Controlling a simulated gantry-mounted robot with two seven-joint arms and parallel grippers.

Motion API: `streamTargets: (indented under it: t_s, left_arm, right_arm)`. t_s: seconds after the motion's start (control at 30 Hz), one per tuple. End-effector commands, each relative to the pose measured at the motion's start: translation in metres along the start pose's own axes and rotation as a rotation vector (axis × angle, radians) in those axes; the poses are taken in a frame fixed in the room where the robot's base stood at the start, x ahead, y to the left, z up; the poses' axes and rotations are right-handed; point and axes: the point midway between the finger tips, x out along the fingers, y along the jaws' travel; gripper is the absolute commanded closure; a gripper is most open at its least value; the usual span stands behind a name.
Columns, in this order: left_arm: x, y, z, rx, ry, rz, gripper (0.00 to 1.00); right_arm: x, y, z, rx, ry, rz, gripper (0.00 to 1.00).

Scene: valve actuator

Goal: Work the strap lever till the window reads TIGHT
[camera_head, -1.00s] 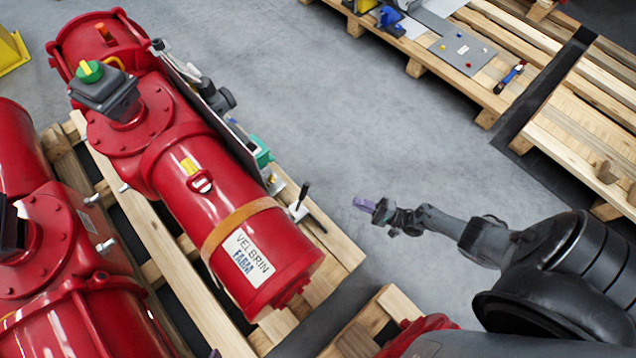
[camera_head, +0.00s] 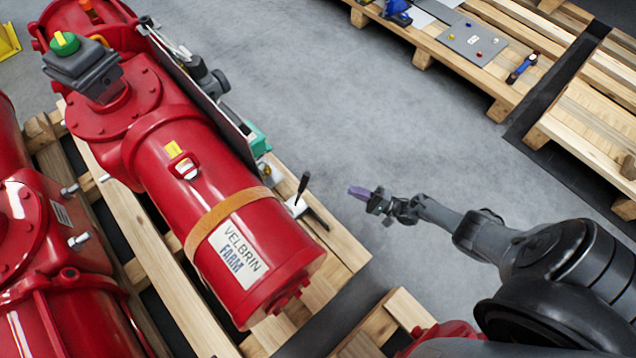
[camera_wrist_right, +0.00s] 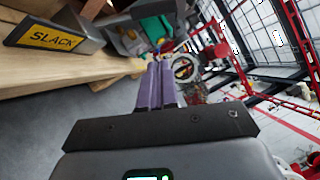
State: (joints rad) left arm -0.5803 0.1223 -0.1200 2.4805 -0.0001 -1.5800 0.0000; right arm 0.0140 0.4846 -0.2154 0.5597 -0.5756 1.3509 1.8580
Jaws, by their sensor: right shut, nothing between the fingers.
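The strap lever (camera_head: 302,187) has a dark handle and stands on a small pale metal base beside the red cylinder (camera_head: 205,165). An orange-brown strap (camera_head: 228,214) goes around the cylinder. In the right wrist view, a window (camera_wrist_right: 55,38) reads SLACK in black on yellow, on a grey block at the upper left. My right gripper (camera_head: 352,191) is shut and empty, with purple fingers, in the air to the right of the lever and apart from it. Its closed fingers show in the wrist view (camera_wrist_right: 156,75). My left gripper is not in view.
The cylinder lies on a wooden pallet (camera_head: 345,250). A green box (camera_head: 258,138) and a dark panel are along its right side. Another red machine (camera_head: 60,270) is at the lower left. A pallet with parts (camera_head: 470,70) is at the top right. Grey floor between is clear.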

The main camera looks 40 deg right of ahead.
Motion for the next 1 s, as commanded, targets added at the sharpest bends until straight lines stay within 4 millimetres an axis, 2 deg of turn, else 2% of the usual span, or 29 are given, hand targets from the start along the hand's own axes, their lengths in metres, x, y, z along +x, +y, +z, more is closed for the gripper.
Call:
streamTargets:
  t_s: [0.17, 0.33, 0.83, 1.0]
  left_arm:
    - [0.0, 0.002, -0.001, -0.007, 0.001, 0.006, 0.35]
    - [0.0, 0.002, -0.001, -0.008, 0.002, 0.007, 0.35]
    - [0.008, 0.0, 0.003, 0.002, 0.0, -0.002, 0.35]
    - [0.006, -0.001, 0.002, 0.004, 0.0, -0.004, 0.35]
  right_arm:
    - [0.002, 0.0, 0.0, 0.0, 0.0, 0.0, 1.0]
    - [0.015, 0.0, 0.0, 0.0, -0.001, -0.002, 1.0]
    - [0.105, 0.001, 0.0, 0.0, -0.001, -0.003, 1.0]
    - [0.117, 0.0, 0.018, 0.002, -0.001, -0.002, 1.0]
